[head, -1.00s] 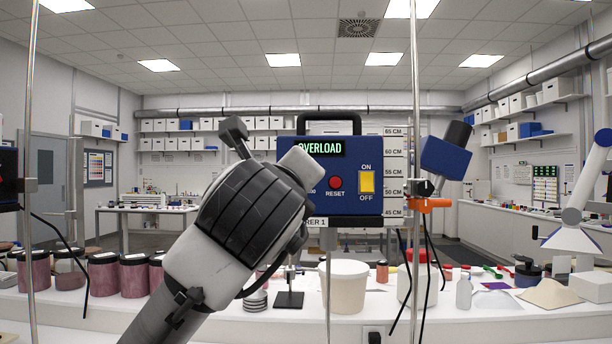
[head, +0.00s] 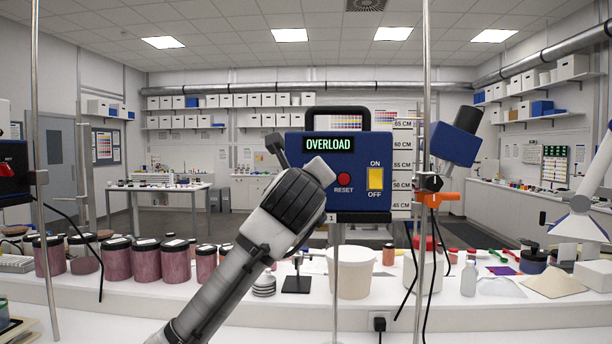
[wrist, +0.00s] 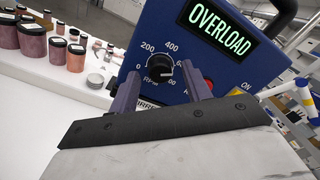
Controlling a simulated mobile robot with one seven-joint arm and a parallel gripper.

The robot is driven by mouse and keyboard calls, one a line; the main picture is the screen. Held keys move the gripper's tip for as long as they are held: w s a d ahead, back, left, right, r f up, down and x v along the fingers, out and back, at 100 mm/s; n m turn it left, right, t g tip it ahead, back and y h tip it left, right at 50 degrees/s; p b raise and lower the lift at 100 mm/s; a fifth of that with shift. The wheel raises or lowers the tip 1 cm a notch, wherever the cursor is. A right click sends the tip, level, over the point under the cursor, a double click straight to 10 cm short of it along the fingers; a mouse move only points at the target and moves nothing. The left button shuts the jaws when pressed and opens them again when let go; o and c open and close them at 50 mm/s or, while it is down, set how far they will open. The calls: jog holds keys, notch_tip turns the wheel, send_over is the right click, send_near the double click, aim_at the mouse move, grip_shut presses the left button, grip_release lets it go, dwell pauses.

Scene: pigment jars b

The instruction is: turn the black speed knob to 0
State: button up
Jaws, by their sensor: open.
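The black speed knob (wrist: 159,70) shows in the wrist view on the blue stirrer box (wrist: 180,30), with a white dial scale around it. A light mark shows on the knob, but its exact reading is too small to tell. My gripper (wrist: 160,88) is open, its two fingers below and to either side of the knob, apart from it as far as I can see. The box's display (head: 329,145) reads OVERLOAD. In the head view my arm hides the knob.
A red reset button (head: 344,180) and a yellow ON/OFF switch (head: 376,179) sit right of the knob. Metal rods stand nearby. A white tub (head: 351,273) is below the box, and pigment jars (head: 117,259) line the bench at left.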

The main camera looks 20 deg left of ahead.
jog(key=shift+w, duration=0.2)
jog(key=c, duration=1)
jog(key=shift+n, duration=0.3)
